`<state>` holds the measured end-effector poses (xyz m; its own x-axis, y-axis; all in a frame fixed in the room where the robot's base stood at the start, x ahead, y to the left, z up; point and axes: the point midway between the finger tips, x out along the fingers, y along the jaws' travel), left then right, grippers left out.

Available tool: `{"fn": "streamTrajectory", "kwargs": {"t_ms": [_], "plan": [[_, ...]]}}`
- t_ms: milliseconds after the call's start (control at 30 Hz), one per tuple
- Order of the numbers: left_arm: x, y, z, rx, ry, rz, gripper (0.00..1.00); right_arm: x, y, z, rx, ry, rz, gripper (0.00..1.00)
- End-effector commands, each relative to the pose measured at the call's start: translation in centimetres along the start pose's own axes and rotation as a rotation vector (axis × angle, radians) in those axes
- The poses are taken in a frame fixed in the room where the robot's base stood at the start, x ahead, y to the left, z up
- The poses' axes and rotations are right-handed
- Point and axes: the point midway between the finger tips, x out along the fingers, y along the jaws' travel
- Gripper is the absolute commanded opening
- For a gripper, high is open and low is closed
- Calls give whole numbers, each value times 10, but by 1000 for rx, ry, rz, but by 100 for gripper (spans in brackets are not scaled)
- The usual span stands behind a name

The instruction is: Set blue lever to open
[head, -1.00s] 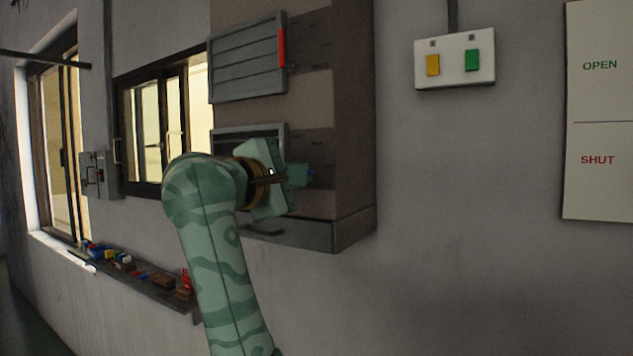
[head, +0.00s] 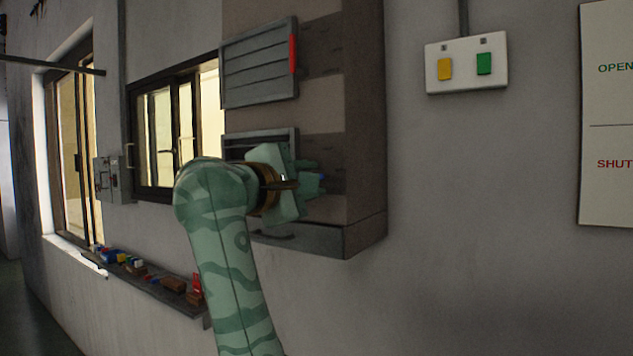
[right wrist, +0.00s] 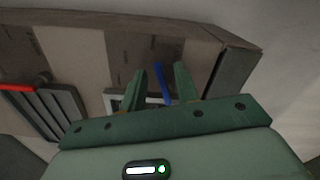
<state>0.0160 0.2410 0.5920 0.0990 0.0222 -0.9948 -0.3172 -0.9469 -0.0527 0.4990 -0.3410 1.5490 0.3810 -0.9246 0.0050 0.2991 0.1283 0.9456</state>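The blue lever (right wrist: 162,84) shows in the right wrist view as a blue bar beside the lower louvred vent (right wrist: 112,101). It lies between the two spread fingers of my right gripper (right wrist: 160,84), with a gap on both sides; whether they touch it is hard to tell. The gripper covers part of the lower vent (head: 262,137). My left gripper is not in view.
The upper vent (head: 258,68) has a red lever (head: 293,54) at its right edge. A switch box (head: 466,85) and an OPEN-over-SHUT sign (head: 608,150) hang to the right. A ledge with small items (head: 160,283) runs lower left.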

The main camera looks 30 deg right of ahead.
Motion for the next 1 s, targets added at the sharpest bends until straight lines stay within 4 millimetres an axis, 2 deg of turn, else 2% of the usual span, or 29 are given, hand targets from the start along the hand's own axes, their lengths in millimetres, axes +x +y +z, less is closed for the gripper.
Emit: {"fn": "streamTrajectory", "kwargs": {"t_ms": [167, 400, 600, 800, 1000], "plan": [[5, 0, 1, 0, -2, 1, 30, -31, -1, -1, 3, 6, 2, 31], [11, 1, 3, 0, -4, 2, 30, -96, -2, 2, 4, 3, 2, 31], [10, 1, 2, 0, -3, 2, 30, -137, -1, 5, 4, -5, 3, 31], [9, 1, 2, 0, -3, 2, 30, -155, -1, 6, 5, -3, 1, 31], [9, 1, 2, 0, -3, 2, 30, -157, -2, 6, 4, -2, 0, 31]]}}
